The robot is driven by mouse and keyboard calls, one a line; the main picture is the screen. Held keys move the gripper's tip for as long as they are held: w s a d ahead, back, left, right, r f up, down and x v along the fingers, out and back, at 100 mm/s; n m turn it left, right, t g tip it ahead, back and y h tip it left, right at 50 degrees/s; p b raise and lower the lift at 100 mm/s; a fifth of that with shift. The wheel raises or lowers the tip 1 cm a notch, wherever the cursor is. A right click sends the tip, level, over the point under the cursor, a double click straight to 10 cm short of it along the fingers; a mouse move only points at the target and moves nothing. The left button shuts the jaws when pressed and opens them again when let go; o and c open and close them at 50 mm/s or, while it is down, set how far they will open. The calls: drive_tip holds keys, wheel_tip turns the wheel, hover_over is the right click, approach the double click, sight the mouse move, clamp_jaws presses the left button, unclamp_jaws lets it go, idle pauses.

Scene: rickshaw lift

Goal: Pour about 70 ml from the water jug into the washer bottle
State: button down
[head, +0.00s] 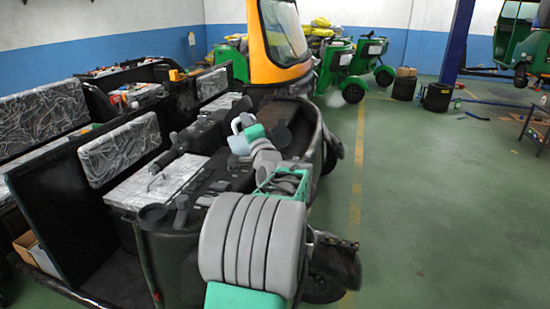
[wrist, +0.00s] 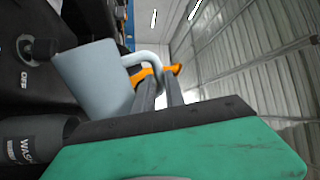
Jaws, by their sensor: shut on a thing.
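The pale blue water jug (head: 238,145) is beside my gripper (head: 247,127) above the dark engine-bay parts in the head view. In the wrist view the jug (wrist: 92,78) fills the left centre, and my gripper (wrist: 160,92) is shut on its handle. Its mouth and water level are not clear. The washer bottle (wrist: 32,140), a black cylinder with a partly cut-off white label, is at the lower left of the wrist view, close to the jug but visibly apart from it. I see no water flowing.
A black knob part (wrist: 38,48) marked OFF is at the wrist view's left edge. An orange rickshaw cab (head: 280,45) rises behind.

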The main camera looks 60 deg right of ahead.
sight(235, 145)
drive_tip(key=shift+s+d, duration=0.2)
drive_tip(key=shift+s, duration=0.05)
idle(0.3)
drive_tip(key=shift+w+a, duration=0.1)
drive_tip(key=shift+w, duration=0.05)
drive_tip(key=w+a+f+n+b, duration=0.1)
drive_tip(key=n+b, duration=0.1)
drive_tip(key=b, duration=0.2)
drive_tip(key=shift+w+a+f+y, duration=0.2)
drive_tip(key=shift+y, duration=0.1)
drive_tip(key=n+b, duration=0.1)
drive_tip(key=w+a+r+n+b, duration=0.1)
drive_tip(key=shift+a+r+n+t+y, duration=0.15)
drive_tip(key=shift+r+n+t+y, duration=0.15)
drive_tip(key=shift+n+t, duration=0.1)
drive_tip(key=shift+w+f, duration=0.1)
drive_tip(key=shift+f, duration=0.05)
drive_tip(key=shift+w+f+n+b, duration=0.1)
drive_tip(key=shift+n+b, duration=0.4)
drive_tip(key=shift+b, duration=0.1)
drive_tip(key=shift+w+a+n+b, duration=0.1)
drive_tip(key=shift+n+b, duration=0.2)
drive_tip(key=shift+r+y, duration=0.25)
drive_tip(key=shift+y, duration=0.05)
